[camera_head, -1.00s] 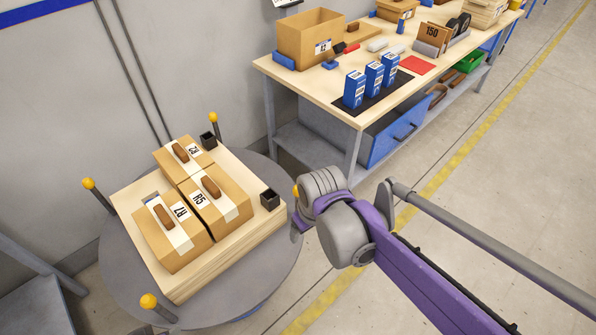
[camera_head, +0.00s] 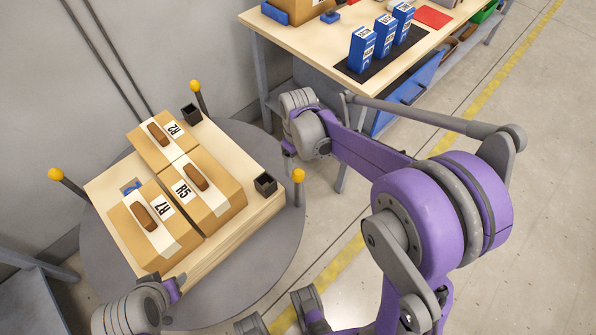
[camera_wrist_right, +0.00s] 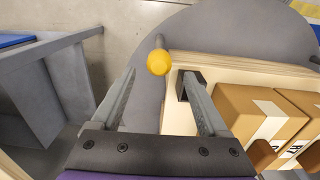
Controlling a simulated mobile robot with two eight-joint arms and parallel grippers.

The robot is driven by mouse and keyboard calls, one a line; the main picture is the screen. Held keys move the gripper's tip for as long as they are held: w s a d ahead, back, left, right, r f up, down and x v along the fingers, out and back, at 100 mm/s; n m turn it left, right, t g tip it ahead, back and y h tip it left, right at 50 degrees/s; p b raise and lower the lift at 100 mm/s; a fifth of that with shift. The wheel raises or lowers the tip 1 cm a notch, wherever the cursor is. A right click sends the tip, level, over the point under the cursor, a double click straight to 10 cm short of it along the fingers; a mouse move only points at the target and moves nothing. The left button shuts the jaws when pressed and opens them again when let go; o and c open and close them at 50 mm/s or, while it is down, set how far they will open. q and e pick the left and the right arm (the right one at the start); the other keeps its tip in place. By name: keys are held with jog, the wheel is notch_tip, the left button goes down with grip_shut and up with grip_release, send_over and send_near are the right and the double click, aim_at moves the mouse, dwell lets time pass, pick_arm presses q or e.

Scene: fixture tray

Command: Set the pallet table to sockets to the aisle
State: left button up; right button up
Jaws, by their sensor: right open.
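The round grey pallet table (camera_head: 275,235) carries a light wooden pallet (camera_head: 232,150) with three cartons, R2 (camera_head: 150,150), R5 (camera_head: 215,200) and R7 (camera_head: 150,240). Two black square sockets, one at the back (camera_head: 190,113) and one at the right corner (camera_head: 265,184), sit along the pallet's upper-right edge. Yellow-knobbed posts stand at left (camera_head: 55,174), back (camera_head: 195,86) and right (camera_head: 298,175). My right gripper (camera_head: 290,158) is open by the right post; in the right wrist view the knob (camera_wrist_right: 159,62) shows between its fingers (camera_wrist_right: 160,76). My left gripper (camera_head: 175,288) is at the pallet's near corner, its jaws unclear.
A workbench (camera_head: 290,45) with blue cartons (camera_head: 362,50) on a black mat stands behind, close to my right arm. A grey wall is at the left, and a grey stand (camera_head: 25,295) at lower left. The floor right of the yellow line (camera_head: 345,265) is open.

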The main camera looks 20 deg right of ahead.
aim_at(298, 172)
notch_tip(298, 172, down, 6)
jog(key=shift+w+f+b, duration=0.1)
jog(key=shift+b, duration=0.25)
grip_shut()
dwell(1.3)
